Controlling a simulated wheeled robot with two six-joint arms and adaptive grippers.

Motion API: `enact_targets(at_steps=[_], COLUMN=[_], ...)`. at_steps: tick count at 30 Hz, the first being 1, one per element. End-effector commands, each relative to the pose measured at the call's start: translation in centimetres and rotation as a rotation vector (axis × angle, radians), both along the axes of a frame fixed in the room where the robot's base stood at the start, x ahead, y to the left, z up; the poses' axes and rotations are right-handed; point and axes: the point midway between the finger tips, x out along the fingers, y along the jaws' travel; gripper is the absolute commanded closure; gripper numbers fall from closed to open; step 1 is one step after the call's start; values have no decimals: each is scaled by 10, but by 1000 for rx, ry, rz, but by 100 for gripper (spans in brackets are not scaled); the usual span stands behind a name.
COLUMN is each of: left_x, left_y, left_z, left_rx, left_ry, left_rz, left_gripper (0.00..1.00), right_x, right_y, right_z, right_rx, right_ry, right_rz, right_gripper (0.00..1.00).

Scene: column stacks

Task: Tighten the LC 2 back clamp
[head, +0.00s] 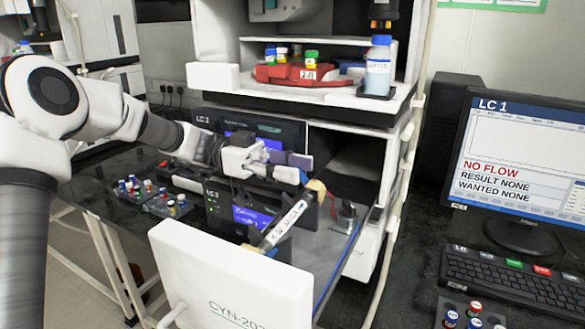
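My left gripper (297,168) reaches in from the left, in front of the instrument stack. Its fingers look apart, with nothing visible between them. A white column with a printed label (286,222) lies tilted between dark holders, below and right of the gripper. A tan end piece (317,187) shows at its far end, close to the fingertips. The back clamp itself cannot be made out clearly there. A black module with a blue screen (252,217), its small label hard to read, stands left of the column. My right gripper is not in view.
A black LC 1 unit (265,130) stands behind. A white panel (235,280) blocks the front. Vial racks (168,205) lie left. A red tray (298,74) and a bottle (378,67) stand on the shelf above. The right monitor (520,155) reads "NO FLOW".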

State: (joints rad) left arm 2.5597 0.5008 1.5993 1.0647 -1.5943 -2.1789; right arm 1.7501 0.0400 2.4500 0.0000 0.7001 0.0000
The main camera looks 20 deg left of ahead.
Motion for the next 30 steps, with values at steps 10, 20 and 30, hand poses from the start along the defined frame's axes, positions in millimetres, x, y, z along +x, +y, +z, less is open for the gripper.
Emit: enact_targets(at_steps=[10,20,30], left_x=[0,3,4], left_y=[5,80,121], left_z=[-1,-2,-3], left_rx=[-1,-1,1], left_ry=[0,-2,1], left_rz=[1,5,0], left_gripper=[54,54,54], right_x=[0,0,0], right_y=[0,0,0], right_z=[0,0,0], right_rx=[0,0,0], right_ry=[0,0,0], right_rz=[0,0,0], right_gripper=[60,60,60])
